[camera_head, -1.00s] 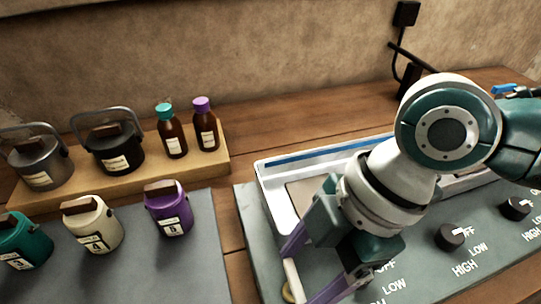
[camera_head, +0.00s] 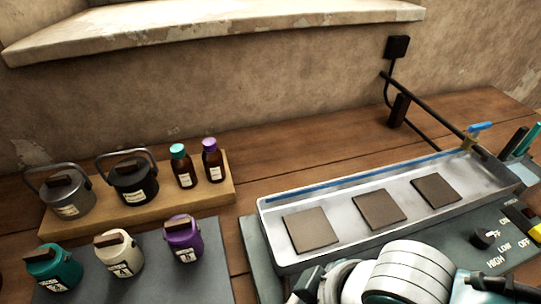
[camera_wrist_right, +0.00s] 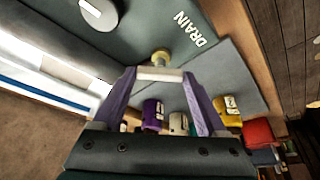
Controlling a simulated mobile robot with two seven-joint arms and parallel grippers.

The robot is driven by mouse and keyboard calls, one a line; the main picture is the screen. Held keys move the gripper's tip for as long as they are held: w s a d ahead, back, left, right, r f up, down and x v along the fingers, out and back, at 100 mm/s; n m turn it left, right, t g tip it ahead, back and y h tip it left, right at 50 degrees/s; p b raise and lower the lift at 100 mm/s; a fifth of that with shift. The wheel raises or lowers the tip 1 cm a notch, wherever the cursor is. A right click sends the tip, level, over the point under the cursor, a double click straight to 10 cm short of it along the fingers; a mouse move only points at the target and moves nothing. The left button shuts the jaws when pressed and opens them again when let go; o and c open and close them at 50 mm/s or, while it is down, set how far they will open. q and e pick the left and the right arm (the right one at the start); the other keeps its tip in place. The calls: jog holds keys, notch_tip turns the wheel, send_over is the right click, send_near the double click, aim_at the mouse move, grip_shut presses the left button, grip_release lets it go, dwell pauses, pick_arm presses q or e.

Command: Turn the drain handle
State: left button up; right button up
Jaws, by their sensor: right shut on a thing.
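In the right wrist view, the drain handle (camera_wrist_right: 160,74) is a short pale bar with a brass-coloured pivot (camera_wrist_right: 161,55) just beyond it. It sits beside the word DRAIN on the grey panel (camera_wrist_right: 213,58). My right gripper (camera_wrist_right: 159,76) has its two purple fingers at the two ends of the bar and is shut on it. In the head view my right arm covers the bottom middle, and the handle and the gripper's fingertips are out of sight. My left gripper is in neither view.
A metal trough (camera_head: 268,236) with three brown plates stands on the grey unit, with a blue-levered tap (camera_head: 480,127) at its far right. A black knob (camera_head: 487,239) is on the panel. Jars and bottles stand at left, on a wooden block (camera_head: 222,195) and a grey mat (camera_head: 210,266).

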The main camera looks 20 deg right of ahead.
jog(key=m+p, duration=0.1)
jog(key=m, duration=0.1)
jog(key=m+h, duration=0.1)
jog(key=shift+s+a+r+m+t+p, duration=0.15)
jog(key=shift+a+m+t+p, duration=0.2)
jog(key=shift+m+t+p, duration=0.05)
jog(key=shift+m+h, duration=0.5)
jog(key=shift+m, duration=0.6)
jog(key=shift+m+t+h, duration=0.3)
jog(key=shift+m, duration=0.6)
jog(key=o, duration=1.3)
